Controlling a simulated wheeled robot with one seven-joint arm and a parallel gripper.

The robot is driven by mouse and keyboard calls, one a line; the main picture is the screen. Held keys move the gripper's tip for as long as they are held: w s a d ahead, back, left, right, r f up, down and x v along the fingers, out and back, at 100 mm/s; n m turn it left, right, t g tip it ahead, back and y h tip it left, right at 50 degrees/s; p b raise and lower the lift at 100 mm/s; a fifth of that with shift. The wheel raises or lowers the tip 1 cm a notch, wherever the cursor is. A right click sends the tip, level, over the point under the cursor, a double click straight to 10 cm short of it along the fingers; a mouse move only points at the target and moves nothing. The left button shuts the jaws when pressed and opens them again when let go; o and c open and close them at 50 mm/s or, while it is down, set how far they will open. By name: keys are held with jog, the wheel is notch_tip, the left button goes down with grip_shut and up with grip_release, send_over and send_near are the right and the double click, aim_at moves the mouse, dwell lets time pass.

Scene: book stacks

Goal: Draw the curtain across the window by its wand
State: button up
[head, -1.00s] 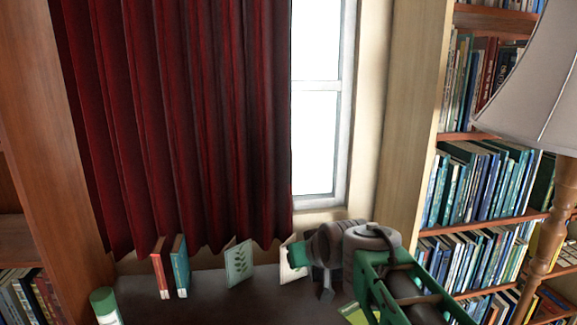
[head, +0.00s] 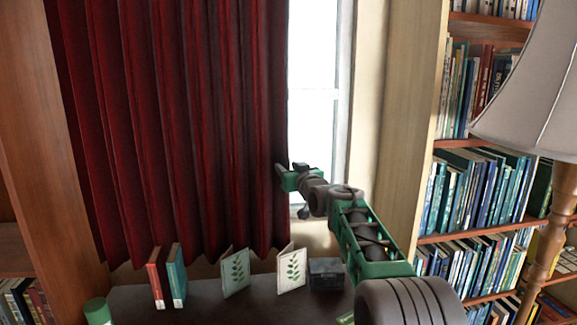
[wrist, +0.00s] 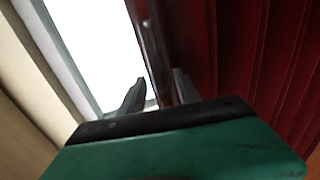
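The dark red curtain (head: 170,120) hangs over the left and middle of the window (head: 313,100), leaving a bright strip of glass bare on the right. My gripper (head: 281,172) is at the curtain's right edge, low on the window. In the wrist view, my two dark fingertips (wrist: 157,92) stand apart. A thin dark glossy strip (wrist: 150,48), which looks like the wand along the curtain's edge, runs down between them with room on the left side. I cannot tell whether the right finger touches it. In the head view the wand cannot be told from the folds.
Below the curtain is a dark surface (head: 215,300) with a red book (head: 156,278), a teal book (head: 177,274), two leaf-print cards (head: 236,272) and a dark box (head: 326,274). A lamp (head: 535,100) and bookshelves (head: 480,190) stand at the right.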

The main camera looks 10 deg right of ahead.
grip_shut()
dwell(0.4)
dwell(1.0)
